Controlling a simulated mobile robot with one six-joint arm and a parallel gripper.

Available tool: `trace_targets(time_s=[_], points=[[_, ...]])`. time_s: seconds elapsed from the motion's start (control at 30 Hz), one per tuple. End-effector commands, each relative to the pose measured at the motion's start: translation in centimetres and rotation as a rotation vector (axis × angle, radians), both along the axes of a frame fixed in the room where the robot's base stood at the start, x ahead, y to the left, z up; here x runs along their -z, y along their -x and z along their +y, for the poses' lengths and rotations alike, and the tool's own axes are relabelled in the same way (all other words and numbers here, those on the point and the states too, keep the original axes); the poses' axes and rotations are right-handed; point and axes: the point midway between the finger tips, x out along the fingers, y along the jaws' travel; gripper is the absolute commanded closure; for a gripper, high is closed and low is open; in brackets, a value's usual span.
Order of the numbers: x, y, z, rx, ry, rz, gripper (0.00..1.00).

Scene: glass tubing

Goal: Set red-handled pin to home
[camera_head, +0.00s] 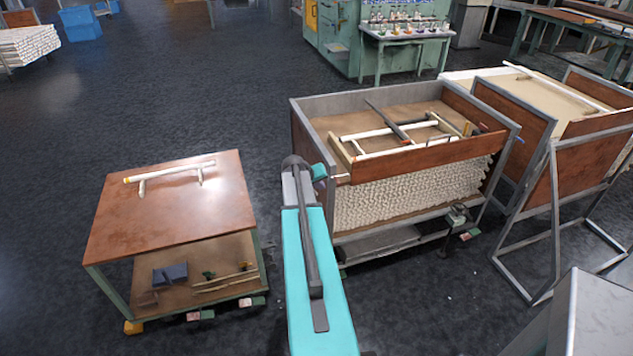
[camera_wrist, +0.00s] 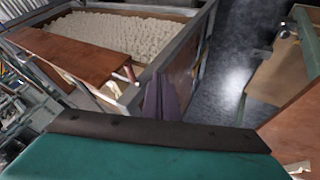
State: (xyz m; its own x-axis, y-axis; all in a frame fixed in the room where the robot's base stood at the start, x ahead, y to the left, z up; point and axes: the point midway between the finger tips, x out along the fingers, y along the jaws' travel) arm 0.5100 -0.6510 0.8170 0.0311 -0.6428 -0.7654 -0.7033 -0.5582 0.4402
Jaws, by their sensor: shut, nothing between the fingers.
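I cannot clearly make out a red-handled pin. A small red spot (camera_head: 467,128) shows near the right end of the hinged brown board (camera_head: 420,160) on the grey-framed bin, too small to identify. In the wrist view the same kind of board (camera_wrist: 75,55) has a small pale and reddish end piece (camera_wrist: 127,74) at its near corner, also unclear. My gripper (camera_wrist: 163,97) shows in the wrist view as two grey-purple fingers, shut together and empty, in front of the bin's corner.
A brown-topped cart (camera_head: 170,210) carrying a white tube stands at left. Metal racks (camera_head: 555,180) stand close at right. Floor (camera_head: 200,100) behind the cart is clear.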

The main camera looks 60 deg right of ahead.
Motion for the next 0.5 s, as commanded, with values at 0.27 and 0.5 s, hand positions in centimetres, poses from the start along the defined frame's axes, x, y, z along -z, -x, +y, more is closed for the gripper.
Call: trace_targets(time_s=[0.27,0.5], points=[[0.5,1.1,-2.5,0.004,-0.001,0.000,1.00],[0.2,2.1,-3.8,0.001,0.000,-0.001,1.00]])
